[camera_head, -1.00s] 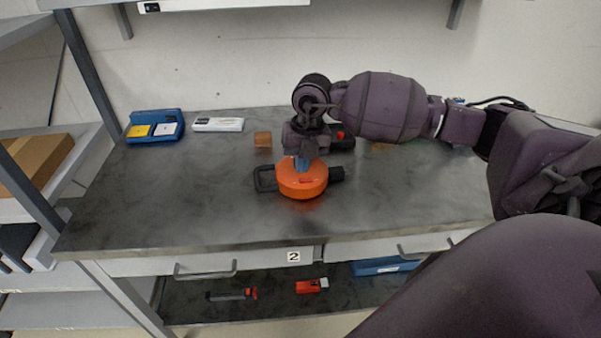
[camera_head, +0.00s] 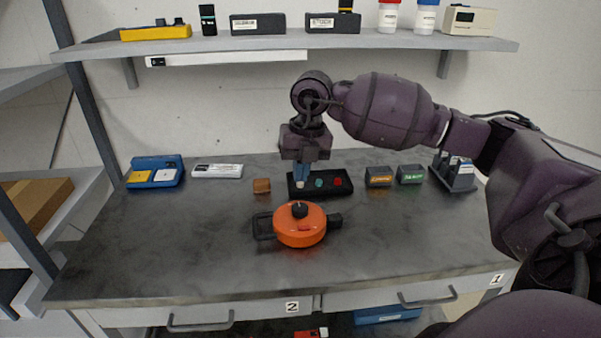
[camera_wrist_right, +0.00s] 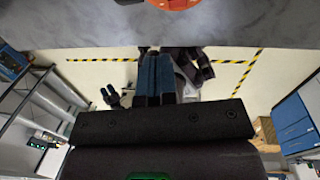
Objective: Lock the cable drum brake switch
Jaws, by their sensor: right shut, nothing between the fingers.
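The orange cable drum (camera_head: 285,236) lies on the grey worktop, with a dark handle on its left and a black block on its right. A black knob (camera_head: 299,209) stands on top, and a small red part (camera_head: 305,229) shows on its front upper face. My right gripper (camera_head: 301,184) is shut and empty, pointing down above and behind the drum, apart from it. Its blue fingers (camera_wrist_right: 157,75) also show together in the right wrist view, where part of the drum (camera_wrist_right: 175,3) is cut off at the top edge.
A black tray with coloured buttons (camera_head: 343,186) lies behind the drum, beside a brown block (camera_head: 261,186). A shelf (camera_head: 220,57) spans the back. The worktop's front is clear.

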